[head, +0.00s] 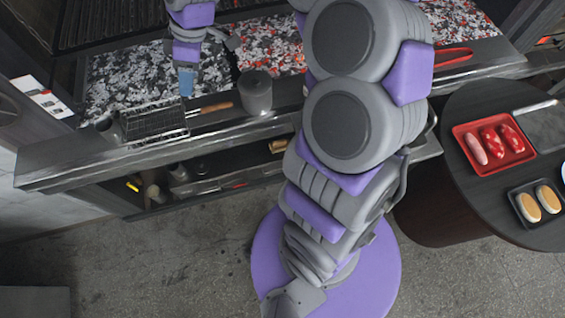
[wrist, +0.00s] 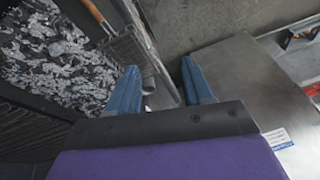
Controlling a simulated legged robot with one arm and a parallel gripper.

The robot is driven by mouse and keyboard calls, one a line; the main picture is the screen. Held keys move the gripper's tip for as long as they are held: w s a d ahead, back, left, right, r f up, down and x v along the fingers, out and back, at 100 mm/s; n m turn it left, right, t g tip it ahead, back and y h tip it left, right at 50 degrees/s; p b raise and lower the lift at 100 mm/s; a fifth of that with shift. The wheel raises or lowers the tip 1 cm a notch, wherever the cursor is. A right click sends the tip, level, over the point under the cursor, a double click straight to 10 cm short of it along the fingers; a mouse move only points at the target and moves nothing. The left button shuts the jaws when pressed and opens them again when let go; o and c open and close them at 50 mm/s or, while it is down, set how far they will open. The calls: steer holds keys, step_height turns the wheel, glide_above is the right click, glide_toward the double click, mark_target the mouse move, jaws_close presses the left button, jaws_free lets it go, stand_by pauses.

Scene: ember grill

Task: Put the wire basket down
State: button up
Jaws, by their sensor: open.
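The wire basket (head: 153,123) lies on the metal front ledge of the grill in the head view, its brown wooden handle pointing right. It also shows in the wrist view (wrist: 126,46), beyond the left finger, with the handle toward the upper left. My gripper (head: 187,84) is above the ledge near the basket in the head view. In the wrist view my gripper (wrist: 161,78) has its two blue fingers spread with nothing between them. The basket's near end is partly hidden by the left finger there, and I cannot tell whether they touch.
A grey canister (head: 256,92) stands right of the basket handle. Glowing coals (head: 270,45) lie behind the ledge. At right, a round dark table (head: 450,150) holds a red tray (head: 468,165) of meat and a black tray (head: 517,212) with buns. The floor is clear.

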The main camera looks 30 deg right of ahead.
steer(key=s+d+m+g+h, duration=0.1)
steer(key=s+m, duration=0.5)
steer(key=s, duration=0.9)
steer(key=s+d+f+m+g+h, duration=0.1)
steer(key=s+d+m, duration=0.3)
steer(key=s, duration=1.1)
steer(key=shift+s+f+m+h, duration=0.2)
steer(key=shift+f+m+h, duration=0.05)
steer(key=shift+m+h, duration=0.7)
steer(key=shift+c, duration=0.6)
